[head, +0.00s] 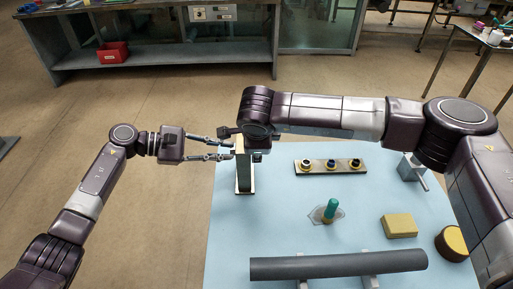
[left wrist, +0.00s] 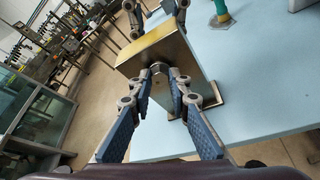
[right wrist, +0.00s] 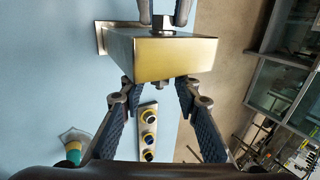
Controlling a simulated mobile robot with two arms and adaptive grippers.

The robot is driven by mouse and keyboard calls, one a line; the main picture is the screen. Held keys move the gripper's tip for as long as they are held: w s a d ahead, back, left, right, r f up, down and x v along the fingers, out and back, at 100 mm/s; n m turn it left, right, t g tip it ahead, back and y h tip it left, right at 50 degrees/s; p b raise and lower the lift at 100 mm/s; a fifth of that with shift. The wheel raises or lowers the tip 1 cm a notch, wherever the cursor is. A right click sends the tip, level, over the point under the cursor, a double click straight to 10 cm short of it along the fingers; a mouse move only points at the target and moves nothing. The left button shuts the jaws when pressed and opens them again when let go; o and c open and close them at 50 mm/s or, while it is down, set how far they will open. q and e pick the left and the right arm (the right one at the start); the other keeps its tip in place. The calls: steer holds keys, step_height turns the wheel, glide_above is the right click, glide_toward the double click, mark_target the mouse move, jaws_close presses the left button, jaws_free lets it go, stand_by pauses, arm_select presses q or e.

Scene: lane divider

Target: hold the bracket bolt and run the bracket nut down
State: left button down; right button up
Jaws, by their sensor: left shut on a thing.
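The bracket (head: 244,175) is an upright metal post with a yellowish top, standing at the table's far left edge. My left gripper (head: 228,150) reaches it from the left. In the left wrist view its fingertips close on the head of the bracket bolt (left wrist: 158,68) at the bracket's near face. In the right wrist view, my left gripper's fingers also show beyond the bracket, at the top. My right gripper (right wrist: 157,90) is open on the opposite side, fingers spread below the bracket's face.
A strip with several ringed sockets (head: 308,171), a green-handled tool (head: 329,211), a yellow block (head: 399,225), a round brown thing (head: 453,242) and a long dark pipe (head: 340,264) on supports occupy the blue table (head: 232,222).

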jaws_close()
steer(key=shift+w+d+g, duration=0.1)
steer(key=shift+w+g, duration=0.05)
steer(key=shift+g, duration=0.25)
steer(key=shift+w+r+g, duration=0.1)
steer(key=shift+g, duration=0.2)
steer(key=shift+w+g, duration=0.25)
steer(key=shift+g, duration=0.75)
steer(key=shift+w+g, duration=0.2)
steer(key=shift+g, duration=0.8)
steer(key=shift+r+g, duration=0.1)
steer(key=shift+g, duration=0.3)
steer(key=shift+d, duration=0.1)
steer(key=shift+o, duration=1.4)
jaws_free()
